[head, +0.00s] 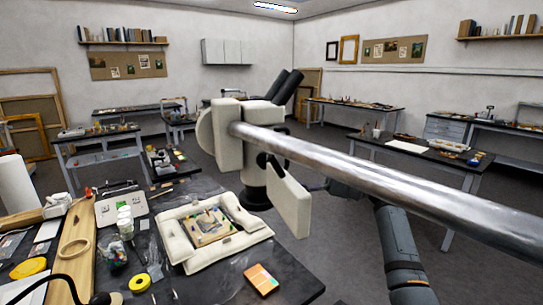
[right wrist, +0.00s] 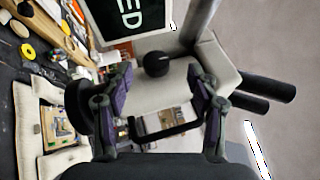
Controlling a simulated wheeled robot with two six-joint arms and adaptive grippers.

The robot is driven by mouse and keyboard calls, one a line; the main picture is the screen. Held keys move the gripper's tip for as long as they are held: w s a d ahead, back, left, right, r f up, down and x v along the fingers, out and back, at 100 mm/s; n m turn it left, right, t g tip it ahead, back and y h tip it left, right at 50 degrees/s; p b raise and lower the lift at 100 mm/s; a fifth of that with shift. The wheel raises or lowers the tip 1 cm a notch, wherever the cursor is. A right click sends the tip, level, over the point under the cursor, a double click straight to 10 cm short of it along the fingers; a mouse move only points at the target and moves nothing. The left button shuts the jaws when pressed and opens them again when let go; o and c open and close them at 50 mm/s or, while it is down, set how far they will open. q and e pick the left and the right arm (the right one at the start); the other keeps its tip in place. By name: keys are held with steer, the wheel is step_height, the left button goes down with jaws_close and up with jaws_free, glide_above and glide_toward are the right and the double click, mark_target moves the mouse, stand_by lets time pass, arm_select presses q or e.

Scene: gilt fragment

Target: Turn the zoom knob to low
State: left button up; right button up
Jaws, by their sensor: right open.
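The microscope (head: 228,125) has a cream head on a metal boom, with black eyepieces. A round black knob (right wrist: 157,64) sits on its cream side in the right wrist view; I take it for the zoom knob. A black knob also shows on the head's side in the head view (head: 263,160). My right gripper (right wrist: 160,74) is open, its two fingers on either side of the knob in the picture. The knob looks just beyond the fingertips; contact cannot be made out. In the head view a cream panel (head: 291,203) hides most of this gripper. My left gripper is out of view.
The metal boom (head: 400,185) crosses in front of my right arm. A black lens barrel (head: 254,190) hangs below the head. Beneath, a framed gilt fragment (head: 211,228) lies in white padding on the dark bench (head: 215,285).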

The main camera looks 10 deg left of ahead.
mark_target(266, 161)
steer(key=x, duration=0.2)
steer(key=w+p+x, duration=0.1)
steer(key=x, duration=0.1)
steer(key=p+x, duration=0.1)
steer(key=x, duration=0.2)
steer(key=shift+w+a+f, duration=0.1)
steer(key=shift+w+f, duration=0.1)
steer(key=shift+f, duration=0.1)
steer(key=shift+s+a, duration=0.1)
steer(key=shift+s, duration=0.05)
steer(key=shift+s+r, duration=0.1)
steer(key=shift+s, duration=0.05)
steer(key=shift+w, duration=0.2)
steer(key=c, duration=0.4)
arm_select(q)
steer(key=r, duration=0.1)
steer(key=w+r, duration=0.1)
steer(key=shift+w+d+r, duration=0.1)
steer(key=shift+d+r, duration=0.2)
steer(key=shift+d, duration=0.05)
arm_select(e)
steer(key=shift+s, duration=0.1)
steer(key=c, duration=0.8)
